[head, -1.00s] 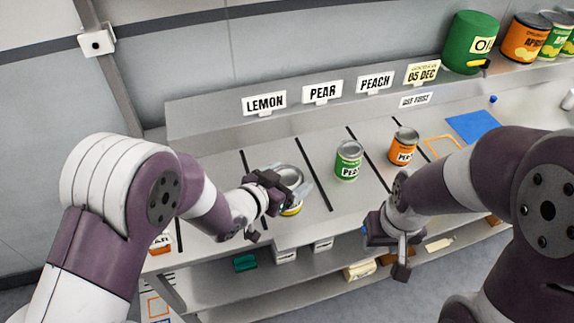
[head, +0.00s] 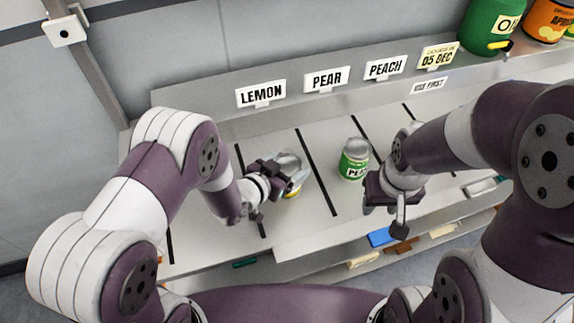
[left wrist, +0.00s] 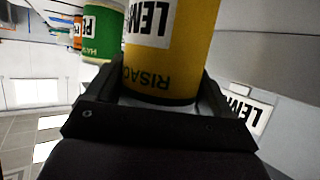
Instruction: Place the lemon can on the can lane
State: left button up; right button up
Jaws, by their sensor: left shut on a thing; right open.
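The lemon can (head: 293,192), with a yellow body and silver top, is held in my left gripper (head: 283,180). It is upright in the lane in front of the LEMON sign (head: 261,94), between two black dividers. The gripper hides much of it in the head view, and I cannot tell whether its base touches the surface. In the left wrist view the can (left wrist: 170,55) appears upside down between the fingers (left wrist: 160,98). My right gripper (head: 386,212) is open and empty at the front edge of the shelf, right of the green can.
A green can (head: 354,160) stands in the lane by the PEAR sign (head: 327,80). My right arm covers the lane by the PEACH sign (head: 385,68). Thin black dividers (head: 314,170) separate the lanes. A lower shelf holds small blocks, including a blue one (head: 381,237).

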pick_arm(q)
jog(key=shift+s+r, duration=0.2)
jog(key=shift+s, duration=0.1)
jog(key=shift+f, duration=0.15)
jog(key=o, duration=1.1)
jog(key=shift+f, duration=0.1)
jog(key=shift+o, duration=0.9)
jog(key=shift+w, duration=0.1)
jog(key=shift+r, duration=0.35)
jog(key=v, duration=1.2)
jog(key=w+a+n+g+y, duration=0.2)
jog(key=a+n+g+y, duration=0.1)
jog(key=a+y, duration=0.4)
jog(key=s+a+r+n+g, duration=0.2)
jog(key=s+g, duration=0.1)
jog(key=s, duration=0.1)
jog(key=s+a+r+n+g+y, duration=0.1)
jog(key=s+a+r+n+g, duration=0.1)
jog(key=s, duration=0.3)
jog(key=shift+a+g+b, duration=0.25)
jog(key=shift+g+b, duration=0.15)
jog(key=shift+g, duration=0.3)
